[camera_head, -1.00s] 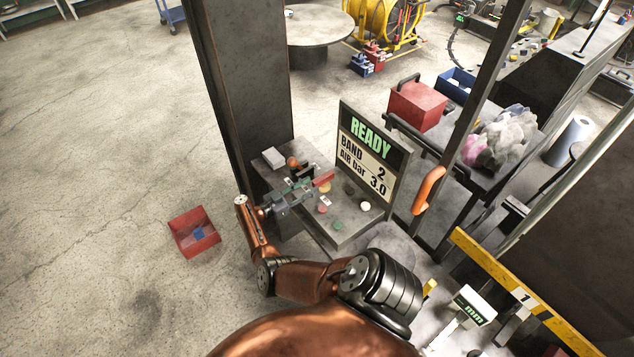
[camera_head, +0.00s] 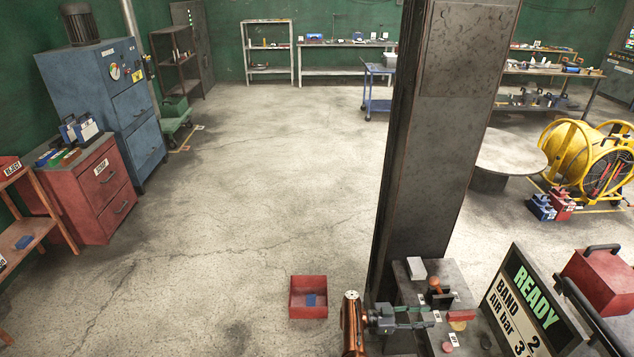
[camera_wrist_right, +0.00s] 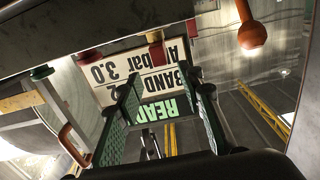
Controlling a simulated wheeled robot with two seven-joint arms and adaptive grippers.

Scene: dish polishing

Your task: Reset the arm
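My right gripper (camera_head: 428,317) comes in at the bottom of the head view over the left side of a small grey bench (camera_head: 408,290). In the right wrist view its two green-padded fingers (camera_wrist_right: 165,105) stand apart with nothing held between them. A black sign (camera_head: 527,305) reading READY, BAND 2 and AIR bar stands at the bench's right; it also shows upside down in the wrist view (camera_wrist_right: 140,65). Only the copper end of my right arm shows in the head view. My left gripper is not in view.
A dark pillar (camera_head: 430,140) rises right behind the bench. A red bin (camera_head: 308,298) lies on the floor to the left. The floor beyond is open.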

